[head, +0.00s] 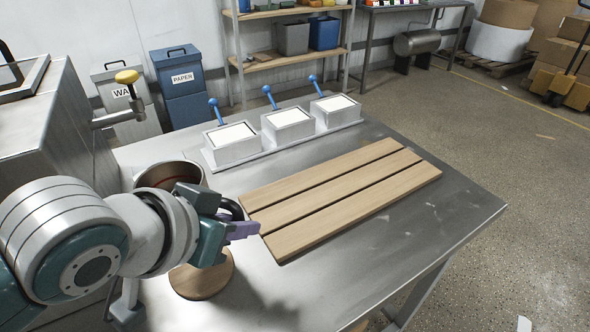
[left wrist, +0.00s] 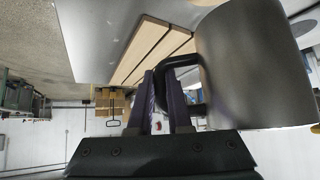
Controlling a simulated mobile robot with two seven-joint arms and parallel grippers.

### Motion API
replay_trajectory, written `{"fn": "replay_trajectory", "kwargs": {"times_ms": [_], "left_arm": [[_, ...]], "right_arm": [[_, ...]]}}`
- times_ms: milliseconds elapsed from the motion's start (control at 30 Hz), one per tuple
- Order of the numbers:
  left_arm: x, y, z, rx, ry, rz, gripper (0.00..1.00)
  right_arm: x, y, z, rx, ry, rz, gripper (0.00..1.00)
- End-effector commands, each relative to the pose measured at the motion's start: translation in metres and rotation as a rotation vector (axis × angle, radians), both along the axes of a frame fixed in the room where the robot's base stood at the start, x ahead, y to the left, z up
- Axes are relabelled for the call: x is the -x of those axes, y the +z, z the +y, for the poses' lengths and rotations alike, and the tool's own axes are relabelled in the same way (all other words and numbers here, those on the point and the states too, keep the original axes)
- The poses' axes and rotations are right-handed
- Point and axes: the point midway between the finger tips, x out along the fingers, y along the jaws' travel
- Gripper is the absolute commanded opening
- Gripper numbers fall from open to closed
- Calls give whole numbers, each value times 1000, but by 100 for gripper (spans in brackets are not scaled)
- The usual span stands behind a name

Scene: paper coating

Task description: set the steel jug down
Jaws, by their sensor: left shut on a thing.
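The steel jug (head: 187,166) is partly hidden behind my left arm in the head view; its open rim and reddish-brown inside show. In the left wrist view the jug's grey body (left wrist: 255,65) fills the upper right, and its dark handle (left wrist: 168,76) reaches toward the fingers. My left gripper (head: 243,230) is shut on the handle; its purple fingers (left wrist: 162,100) lie either side of it. A round wooden board (head: 205,283) lies on the steel table, nearer than the jug and partly under my arm in the picture. The jug's base is hidden, so I cannot tell whether it touches anything. My right gripper is out of view.
A slatted wooden board (head: 340,198) lies right of the gripper. Three white boxes with blue levers (head: 288,123) stand along the back of the steel table (head: 440,230). A metal cabinet with a yellow-knobbed tap (head: 126,77) stands left. Bare tabletop lies at the front and right.

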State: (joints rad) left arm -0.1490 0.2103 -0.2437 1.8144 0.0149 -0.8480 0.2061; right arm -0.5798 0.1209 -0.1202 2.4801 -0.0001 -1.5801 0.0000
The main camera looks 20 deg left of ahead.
Motion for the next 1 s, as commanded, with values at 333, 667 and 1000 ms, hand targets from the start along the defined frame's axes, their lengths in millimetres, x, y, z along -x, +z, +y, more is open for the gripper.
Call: {"fn": "replay_trajectory", "kwargs": {"times_ms": [333, 667, 1000], "left_arm": [[-1, -51, 0, -1, 0, -2, 0], [-1, -83, 0, 0, -1, -4, 0], [-1, -86, 0, 0, 0, -2, 21]], "right_arm": [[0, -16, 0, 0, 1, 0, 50], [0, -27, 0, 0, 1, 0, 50], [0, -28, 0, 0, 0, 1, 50]]}}
